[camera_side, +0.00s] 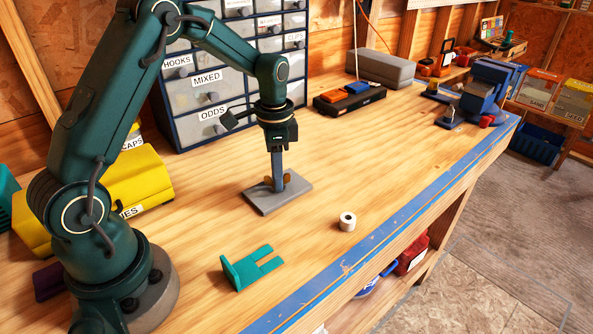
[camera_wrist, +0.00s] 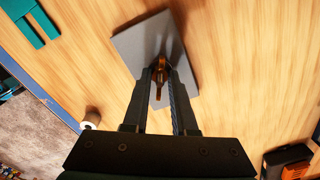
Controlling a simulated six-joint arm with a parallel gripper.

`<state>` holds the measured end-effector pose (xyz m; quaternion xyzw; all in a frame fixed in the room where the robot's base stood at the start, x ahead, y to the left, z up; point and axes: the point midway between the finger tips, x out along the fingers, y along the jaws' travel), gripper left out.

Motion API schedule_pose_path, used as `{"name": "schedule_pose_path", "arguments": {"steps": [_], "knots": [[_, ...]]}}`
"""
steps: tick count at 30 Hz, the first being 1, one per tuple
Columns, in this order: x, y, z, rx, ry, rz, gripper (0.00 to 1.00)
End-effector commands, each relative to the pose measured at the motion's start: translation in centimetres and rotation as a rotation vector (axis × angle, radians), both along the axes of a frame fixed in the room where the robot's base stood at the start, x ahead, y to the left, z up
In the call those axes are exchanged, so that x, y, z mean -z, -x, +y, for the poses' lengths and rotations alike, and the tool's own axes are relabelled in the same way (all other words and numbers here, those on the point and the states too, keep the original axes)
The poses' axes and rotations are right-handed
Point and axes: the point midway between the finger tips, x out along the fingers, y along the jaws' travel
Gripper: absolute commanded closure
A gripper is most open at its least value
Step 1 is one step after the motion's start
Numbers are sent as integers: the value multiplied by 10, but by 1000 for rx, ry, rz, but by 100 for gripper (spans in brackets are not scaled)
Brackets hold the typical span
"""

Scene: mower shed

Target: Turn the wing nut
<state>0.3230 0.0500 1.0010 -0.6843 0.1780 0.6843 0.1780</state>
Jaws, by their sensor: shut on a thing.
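The wing nut is brown, bronze-coloured, and sits over a flat grey plate on the bench. In the side view one wing of the wing nut (camera_side: 287,178) shows beside my fingers. In the wrist view the wing nut (camera_wrist: 160,68) lies between my fingertips. The grey plate (camera_side: 265,203) also fills the top middle of the wrist view (camera_wrist: 130,45). My gripper (camera_side: 277,184) points straight down over the plate. Its two fingers (camera_wrist: 161,75) are shut on the wing nut. The fingers hide part of the nut and whatever it sits on.
A white roll (camera_side: 347,222) and a teal slotted bracket (camera_side: 252,267) lie on the bench nearer the front. Labelled drawers (camera_side: 207,98) stand behind my arm. A black tray with orange and blue items (camera_side: 349,98) lies at the back.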

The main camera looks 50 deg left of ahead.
Motion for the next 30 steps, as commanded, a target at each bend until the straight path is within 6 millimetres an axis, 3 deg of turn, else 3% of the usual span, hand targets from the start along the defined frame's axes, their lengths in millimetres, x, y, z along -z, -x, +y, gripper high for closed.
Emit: {"name": "schedule_pose_path", "arguments": {"steps": [30], "knots": [[0,0,0,-964,-1,0,100]]}}
